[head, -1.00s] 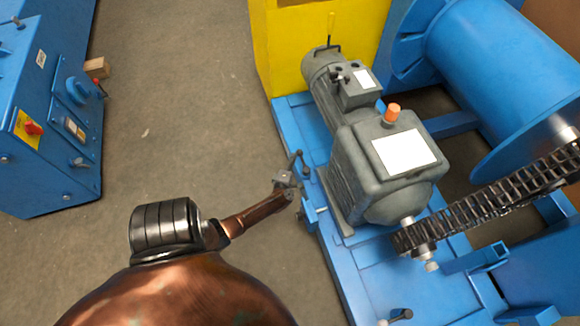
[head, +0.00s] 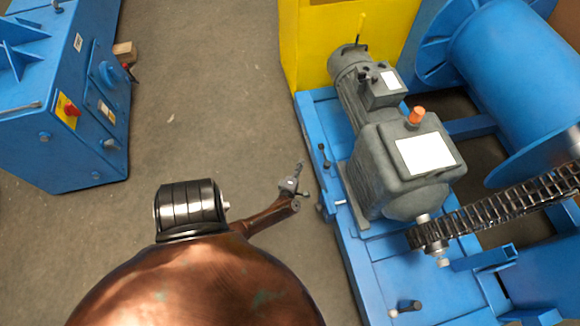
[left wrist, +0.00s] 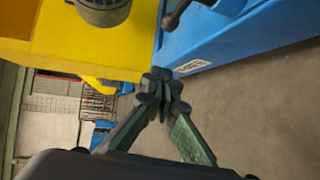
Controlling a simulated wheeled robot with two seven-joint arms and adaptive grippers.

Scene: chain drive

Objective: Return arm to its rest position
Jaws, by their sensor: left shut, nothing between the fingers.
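My left arm comes up from the bottom of the head view, with a copper-coloured link and a dark ringed joint. My left gripper (head: 297,172) is over the grey floor, just left of the blue machine frame (head: 341,262) and apart from it. In the left wrist view the gripper's fingers (left wrist: 160,80) meet at their tips, with nothing between them. The grey motor and gearbox (head: 405,165) stand on the blue frame, and a dark chain (head: 500,210) runs from the gearbox shaft towards the drum. My right gripper is not in view.
A blue control cabinet (head: 60,100) with switches stands at the left. A yellow block (head: 310,50) and a blue drum (head: 520,80) stand at the back right. Several small handles line the frame's left edge. The grey floor (head: 205,90) between cabinet and frame is clear.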

